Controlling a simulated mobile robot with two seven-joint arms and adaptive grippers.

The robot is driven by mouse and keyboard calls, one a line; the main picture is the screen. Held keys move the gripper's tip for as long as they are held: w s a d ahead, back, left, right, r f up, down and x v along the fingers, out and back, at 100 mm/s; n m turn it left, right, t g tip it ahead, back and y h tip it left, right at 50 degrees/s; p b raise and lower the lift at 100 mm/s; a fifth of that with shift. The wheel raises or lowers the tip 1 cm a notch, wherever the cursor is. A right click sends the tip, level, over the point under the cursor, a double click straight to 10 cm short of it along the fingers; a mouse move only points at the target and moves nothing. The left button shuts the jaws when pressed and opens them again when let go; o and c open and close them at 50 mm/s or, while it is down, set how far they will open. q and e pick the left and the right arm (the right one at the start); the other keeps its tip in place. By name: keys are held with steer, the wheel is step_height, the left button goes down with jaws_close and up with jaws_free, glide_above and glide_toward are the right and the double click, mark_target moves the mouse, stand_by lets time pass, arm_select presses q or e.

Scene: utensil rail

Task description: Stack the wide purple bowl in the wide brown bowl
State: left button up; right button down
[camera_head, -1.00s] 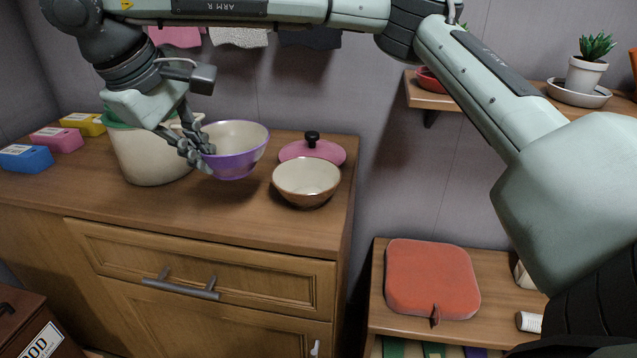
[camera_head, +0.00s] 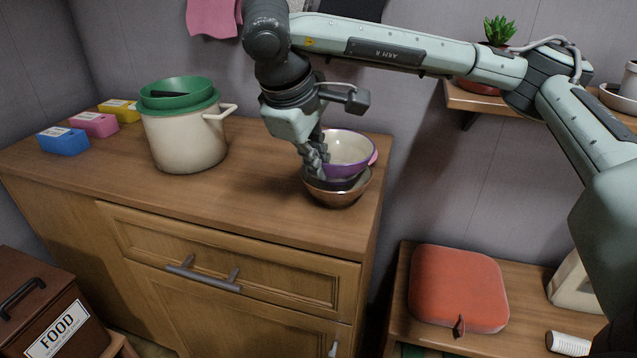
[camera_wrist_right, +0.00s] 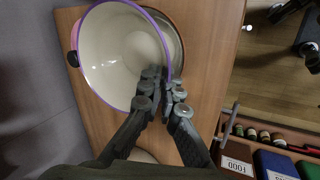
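The purple bowl (camera_head: 347,150), cream inside with a purple rim, is held by its rim in my right gripper (camera_head: 318,168). In the right wrist view the bowl (camera_wrist_right: 120,55) fills the upper left, and the gripper (camera_wrist_right: 165,95) is shut on its near wall. The brown bowl (camera_head: 340,197) stands on the cabinet top, directly below and slightly in front of the purple bowl. I cannot tell whether the two bowls touch. My left gripper is not in view.
A cream pot (camera_head: 185,140) with a green bowl (camera_head: 178,92) on top stands to the left. Blue (camera_head: 62,141), pink (camera_head: 94,124) and yellow (camera_head: 120,110) boxes are farther left. A pink lid (camera_head: 374,157) is mostly hidden behind the purple bowl. The cabinet's right edge is close.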

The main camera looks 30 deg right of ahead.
mark_target(319, 188)
step_height(319, 188, down, 3)
steer(key=shift+s+f, duration=0.1)
steer(key=shift+f, duration=0.05)
steer(key=shift+s+a+f, duration=0.1)
steer(key=shift+s+f, duration=0.05)
steer(key=shift+f, duration=0.1)
steer(key=c, duration=2.2)
jaws_free()
steer(key=o, duration=0.5)
steer(key=shift+f, duration=0.2)
steer(key=shift+w+r, duration=0.1)
steer(key=shift+w, duration=0.1)
steer(key=shift+r, duration=0.3)
steer(key=v, duration=0.3)
steer(key=shift+w+r, duration=0.1)
steer(key=shift+r, duration=0.15)
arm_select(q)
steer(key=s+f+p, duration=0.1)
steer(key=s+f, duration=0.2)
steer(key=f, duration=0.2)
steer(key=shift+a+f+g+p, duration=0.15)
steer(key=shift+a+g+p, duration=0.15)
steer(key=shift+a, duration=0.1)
arm_select(e)
steer(key=v, duration=0.8)
steer(key=shift+a, duration=0.2)
